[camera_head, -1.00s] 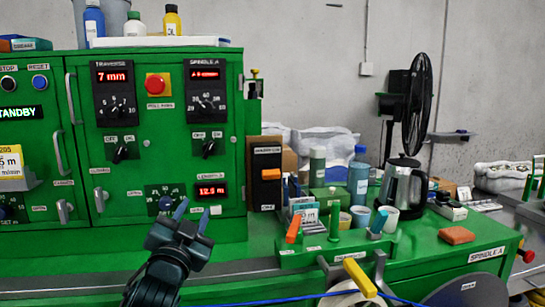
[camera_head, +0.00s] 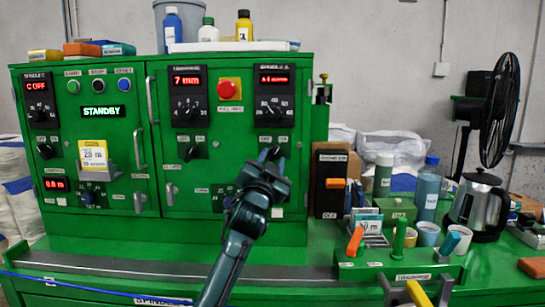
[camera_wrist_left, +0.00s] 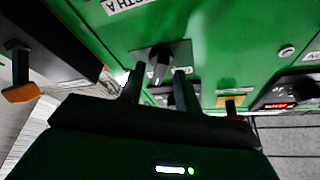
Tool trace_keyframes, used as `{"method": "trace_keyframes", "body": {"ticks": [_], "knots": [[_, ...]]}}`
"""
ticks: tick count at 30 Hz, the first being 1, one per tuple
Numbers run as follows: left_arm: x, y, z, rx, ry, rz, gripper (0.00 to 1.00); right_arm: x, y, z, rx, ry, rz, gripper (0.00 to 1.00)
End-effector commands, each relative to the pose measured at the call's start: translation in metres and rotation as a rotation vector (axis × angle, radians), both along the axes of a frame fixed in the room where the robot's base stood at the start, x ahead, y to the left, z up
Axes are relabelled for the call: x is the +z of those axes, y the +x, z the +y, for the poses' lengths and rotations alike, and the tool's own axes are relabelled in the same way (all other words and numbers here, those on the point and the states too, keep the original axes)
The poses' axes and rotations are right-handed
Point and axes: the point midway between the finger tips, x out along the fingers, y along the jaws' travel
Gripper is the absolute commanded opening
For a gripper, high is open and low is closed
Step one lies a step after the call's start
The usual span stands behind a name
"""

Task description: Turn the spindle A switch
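The spindle A panel (camera_head: 274,96), black with a red display and a round dial, is on the green cabinet. Its small black switch below the dial is mostly hidden behind my left gripper (camera_head: 272,154) in the head view. In the left wrist view, the switch knob (camera_wrist_left: 159,62) sits on a plate just beyond my left gripper (camera_wrist_left: 158,84), lined up between its two parted fingers. The gripper is open. I cannot tell whether the fingers touch the knob. My right gripper is not in view.
The traverse panel (camera_head: 188,97) and a red button (camera_head: 227,90) are left of the spindle A panel. A black box with an orange switch (camera_head: 336,183) stands to the right. Cups, bottles and a kettle (camera_head: 478,205) crowd the right worktop. A blue cable (camera_head: 90,286) runs along the front.

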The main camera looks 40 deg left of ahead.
Motion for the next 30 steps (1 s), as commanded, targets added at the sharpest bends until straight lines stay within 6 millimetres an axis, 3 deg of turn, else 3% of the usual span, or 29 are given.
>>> {"method": "trace_keyframes", "body": {"ticks": [11, 23, 30], "knots": [[0.0022, 0.0064, 0.0032, -0.001, 0.0, 0.001, 0.33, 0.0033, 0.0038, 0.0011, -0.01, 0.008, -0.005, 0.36], [0.002, 0.0062, 0.0031, -0.001, 0.0, 0.001, 0.02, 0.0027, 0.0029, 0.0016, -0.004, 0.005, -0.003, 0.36], [0.0018, 0.0062, 0.003, -0.001, -0.001, 0.0, 0.0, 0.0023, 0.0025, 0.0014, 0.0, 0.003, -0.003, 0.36]]}}
